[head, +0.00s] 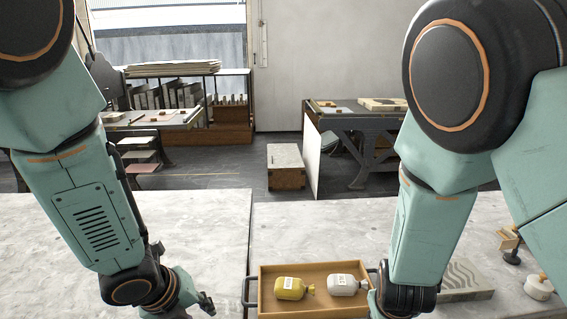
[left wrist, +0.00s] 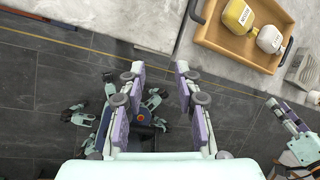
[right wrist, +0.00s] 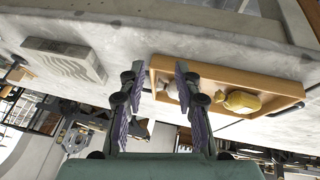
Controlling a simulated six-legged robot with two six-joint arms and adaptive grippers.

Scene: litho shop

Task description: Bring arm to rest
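My left arm comes down on the left of the head view, and its gripper (head: 206,303) is by the front of the stone table. In the left wrist view the left gripper (left wrist: 161,68) has its fingers apart with nothing between them, beside the table edge above the dark floor. My right arm comes down on the right of the head view, its gripper out of that frame. In the right wrist view the right gripper (right wrist: 159,68) is open and empty, with the tray close to its fingertips; I cannot tell whether they touch.
A wooden tray (head: 330,267) on the grey stone table (head: 170,225) holds a yellow bottle (head: 289,288) and a white bottle (head: 343,285). A patterned stone slab (head: 462,277) lies right of it. The table's left part is clear.

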